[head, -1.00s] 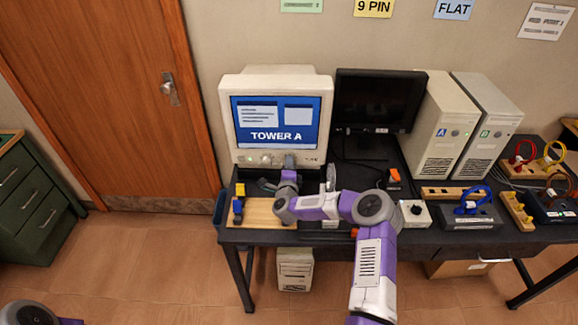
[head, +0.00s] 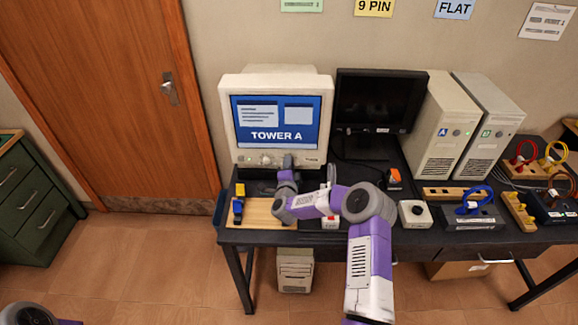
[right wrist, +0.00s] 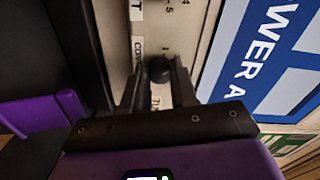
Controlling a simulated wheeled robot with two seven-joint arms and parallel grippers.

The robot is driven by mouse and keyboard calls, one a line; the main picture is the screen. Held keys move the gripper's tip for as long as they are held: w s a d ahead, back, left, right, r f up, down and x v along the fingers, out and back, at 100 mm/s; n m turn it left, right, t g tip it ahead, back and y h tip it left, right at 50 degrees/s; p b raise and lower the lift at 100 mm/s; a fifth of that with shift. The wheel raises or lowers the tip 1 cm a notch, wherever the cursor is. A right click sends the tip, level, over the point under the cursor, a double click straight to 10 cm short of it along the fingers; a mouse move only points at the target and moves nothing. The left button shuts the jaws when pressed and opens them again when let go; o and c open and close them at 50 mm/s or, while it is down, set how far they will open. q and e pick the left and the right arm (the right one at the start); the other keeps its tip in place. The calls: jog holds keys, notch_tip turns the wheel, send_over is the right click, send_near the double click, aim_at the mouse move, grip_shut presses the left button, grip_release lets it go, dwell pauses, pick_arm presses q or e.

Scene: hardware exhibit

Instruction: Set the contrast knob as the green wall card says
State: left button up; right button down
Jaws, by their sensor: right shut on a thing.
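The beige monitor (head: 327,90) shows TOWER A on its blue screen. In the right wrist view a dark round knob (right wrist: 160,70) sits on the beige panel below the screen, beside a label starting with "CO". My right gripper (right wrist: 158,80) is shut on this knob, one finger on each side; its pointer is not readable. In the head view the right gripper (head: 288,163) hides that knob, and another knob (head: 265,160) shows left of it. The green wall card (head: 301,5) is cut off at the top edge and not readable. My left gripper is out of view.
A black monitor (head: 378,100) and two towers (head: 443,125) (head: 489,130) stand to the right. A wooden board (head: 262,213) with a blue and a yellow piece lies in front. A white box with a dark knob (head: 414,213) is at the desk's front.

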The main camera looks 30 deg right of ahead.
jog(key=c, duration=0.9)
grip_release()
jog(key=shift+v, duration=3.8)
